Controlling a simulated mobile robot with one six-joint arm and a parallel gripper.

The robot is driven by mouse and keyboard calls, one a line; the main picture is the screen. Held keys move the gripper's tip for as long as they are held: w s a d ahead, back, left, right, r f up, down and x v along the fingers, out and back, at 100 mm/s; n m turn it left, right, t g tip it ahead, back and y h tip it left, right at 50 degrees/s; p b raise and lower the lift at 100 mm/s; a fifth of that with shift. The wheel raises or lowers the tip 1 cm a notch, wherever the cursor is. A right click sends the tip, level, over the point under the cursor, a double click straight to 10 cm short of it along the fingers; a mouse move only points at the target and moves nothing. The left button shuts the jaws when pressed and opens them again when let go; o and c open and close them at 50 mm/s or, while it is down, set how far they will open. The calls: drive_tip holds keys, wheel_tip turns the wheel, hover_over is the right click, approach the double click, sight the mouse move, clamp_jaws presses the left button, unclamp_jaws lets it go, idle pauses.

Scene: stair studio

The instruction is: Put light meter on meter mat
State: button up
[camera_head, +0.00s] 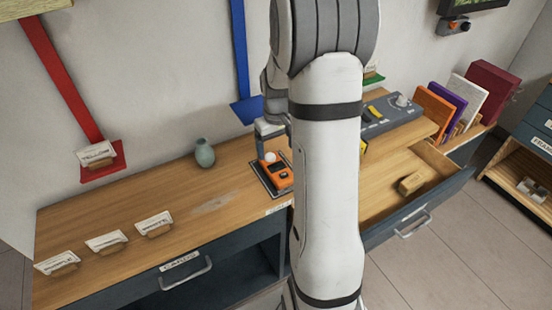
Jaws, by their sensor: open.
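The light meter (275,176) is an orange handheld device with a white dome and a small dark screen. It lies on the meter mat (262,182), a dark mat with a pale border on the wooden counter. The right part of the mat is hidden behind my arm. My gripper (268,146) is open, just above and behind the meter, and partly covered by my arm. The meter appears to be out of its jaws, though a small contact there is hard to rule out.
A green vase (204,153) stands left of the mat. Several card holders (107,242) line the counter's left front. To the right, an open drawer (412,197) holds a tan block (411,183), with a grey console (392,115) and upright books (460,100) behind. The counter between vase and cards is clear.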

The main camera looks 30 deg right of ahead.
drive_tip(key=s+a+r+t, duration=0.1)
drive_tip(key=s+a+r, duration=0.7)
drive_tip(key=r, duration=0.3)
drive_tip(key=s+a+r+t, duration=0.1)
drive_tip(key=s+a, duration=0.5)
drive_tip(key=s, duration=0.5)
drive_tip(key=shift+s+a+r+t, duration=0.15)
drive_tip(key=shift+r+t, duration=0.1)
drive_tip(key=shift+t, duration=0.05)
drive_tip(key=shift+c, duration=0.4)
